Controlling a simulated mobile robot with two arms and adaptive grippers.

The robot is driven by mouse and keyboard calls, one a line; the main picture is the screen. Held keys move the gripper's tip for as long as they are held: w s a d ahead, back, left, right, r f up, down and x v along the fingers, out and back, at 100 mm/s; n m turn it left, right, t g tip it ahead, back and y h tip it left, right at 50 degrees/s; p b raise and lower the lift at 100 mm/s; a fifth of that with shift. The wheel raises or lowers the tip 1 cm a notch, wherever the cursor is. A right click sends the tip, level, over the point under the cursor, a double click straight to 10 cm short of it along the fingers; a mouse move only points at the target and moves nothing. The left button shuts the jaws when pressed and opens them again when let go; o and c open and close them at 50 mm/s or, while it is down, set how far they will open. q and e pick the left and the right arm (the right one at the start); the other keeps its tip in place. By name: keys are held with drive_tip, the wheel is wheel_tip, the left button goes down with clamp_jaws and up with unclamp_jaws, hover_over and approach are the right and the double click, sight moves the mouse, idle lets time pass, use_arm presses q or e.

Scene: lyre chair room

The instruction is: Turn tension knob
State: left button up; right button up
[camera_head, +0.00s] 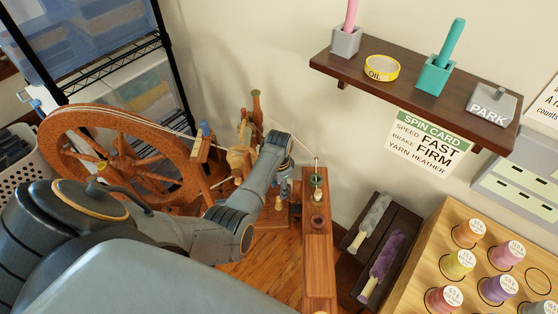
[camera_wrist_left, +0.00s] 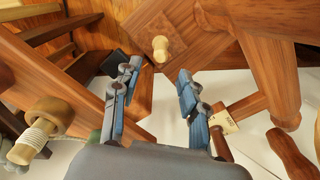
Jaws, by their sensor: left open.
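The spinning wheel (camera_head: 112,160) stands at the left in the head view, with its large reddish wooden rim and spokes. In the left wrist view a pale turned wooden knob (camera_wrist_left: 161,48), which looks like the tension knob, sticks out of a wooden block (camera_wrist_left: 180,35). My left gripper (camera_wrist_left: 158,80) is open, its two blue-grey fingers apart. The knob appears beyond the fingertips, in line with the gap; I see no contact. In the head view my left gripper (camera_head: 284,186) is small and partly hidden by my arm, among the wheel's wooden parts. My right gripper is not in view.
A wall shelf (camera_head: 405,85) with an oil tin (camera_head: 382,68) and cups hangs above right. A dark tray (camera_head: 385,250) with wool rolls and a thread-spool rack (camera_head: 430,262) stand right. A bobbin (camera_wrist_left: 38,130) and wooden legs crowd the wrist view.

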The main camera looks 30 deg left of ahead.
sight(279, 199)
use_arm(q)
wheel_tip(279, 199, down, 8)
drive_tip(key=b, duration=0.2)
drive_tip(key=shift+w+f+b, duration=0.15)
drive_tip(key=shift+b, duration=0.2)
drive_tip(key=shift+c, duration=0.3)
clamp_jaws()
